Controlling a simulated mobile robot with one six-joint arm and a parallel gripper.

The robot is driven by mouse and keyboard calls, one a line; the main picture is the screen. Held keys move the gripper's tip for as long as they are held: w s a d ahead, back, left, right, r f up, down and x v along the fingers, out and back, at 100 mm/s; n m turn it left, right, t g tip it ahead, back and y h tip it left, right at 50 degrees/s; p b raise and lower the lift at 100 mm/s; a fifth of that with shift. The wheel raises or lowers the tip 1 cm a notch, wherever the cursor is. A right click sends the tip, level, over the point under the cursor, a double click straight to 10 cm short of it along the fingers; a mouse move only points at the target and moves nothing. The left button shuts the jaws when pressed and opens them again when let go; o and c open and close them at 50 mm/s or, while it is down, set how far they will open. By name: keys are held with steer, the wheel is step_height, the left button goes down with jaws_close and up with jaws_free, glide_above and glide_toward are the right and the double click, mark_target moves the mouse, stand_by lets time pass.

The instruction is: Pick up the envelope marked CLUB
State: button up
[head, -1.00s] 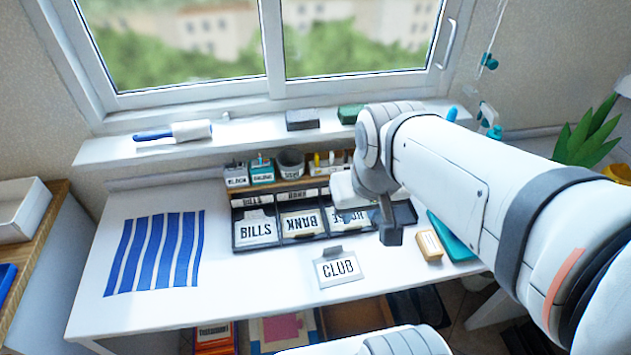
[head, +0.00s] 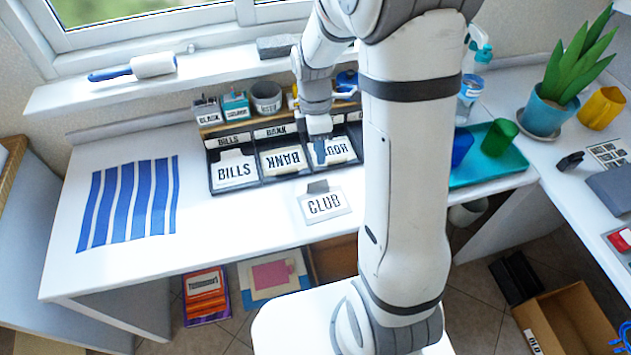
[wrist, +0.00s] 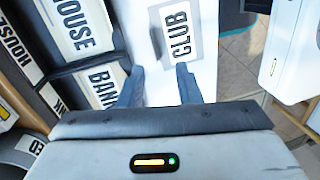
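The envelope marked CLUB (head: 322,215) lies flat on the white desk, just in front of the black sorter. It has a grey tab or clip at its back edge. My gripper (head: 319,158) is above the desk behind the envelope, in front of the HOUSE compartment in the head view. In the wrist view, the CLUB envelope (wrist: 178,42) lies beyond my gripper (wrist: 161,80). Its two fingers are apart with nothing between them but the white desk. The gripper does not appear to touch the envelope.
The black sorter (head: 258,181) holds envelopes marked BILLS (head: 235,171), BANK (head: 284,160) and HOUSE (head: 341,149). A teal tray (head: 500,172) with cups lies to the right, partly behind my arm. The desk left of CLUB is clear up to a blue-striped mat (head: 130,203).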

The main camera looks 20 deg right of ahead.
mark_target(320, 181)
steer(key=shift+n+g, duration=0.3)
steer(key=shift+n, duration=0.6)
steer(key=x, duration=0.3)
steer(key=w+x, duration=0.1)
steer(key=x, duration=0.6)
steer(key=shift+w+f, duration=0.3)
steer(key=shift+f, duration=0.25)
jaws_close()
